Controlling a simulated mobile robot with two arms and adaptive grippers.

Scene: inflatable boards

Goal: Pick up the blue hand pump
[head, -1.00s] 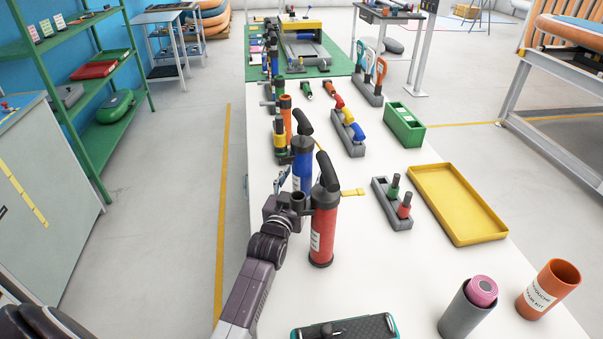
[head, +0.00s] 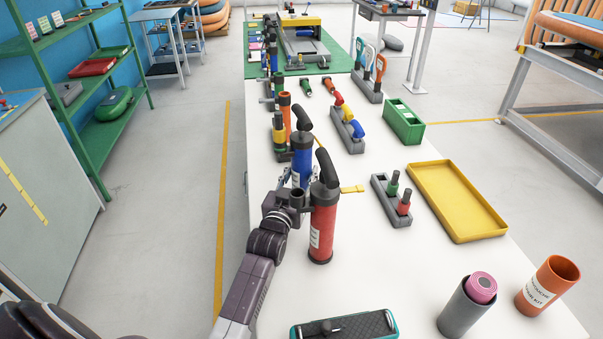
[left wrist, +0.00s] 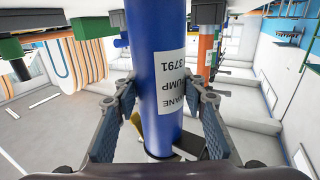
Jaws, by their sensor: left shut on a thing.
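The blue hand pump (head: 302,165) stands upright on the white table, its black curved handle on top. The red hand pump (head: 323,218) stands in front of it and hides its lower right part. My left gripper (head: 294,183) reaches in beside the red pump, at the blue pump's barrel. In the left wrist view, the blue pump (left wrist: 155,62) fills the middle, with its white label upside down. The fingers of my left gripper (left wrist: 163,95) are shut on its barrel, one on each side. My right gripper is not in view.
Nearby on the table (head: 380,270) are a yellow tray (head: 457,236), a grey holder (head: 383,200) with green and red pieces, and a green box (head: 404,124). An orange cup (head: 548,285) and a grey cup (head: 465,312) stand at the front right.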

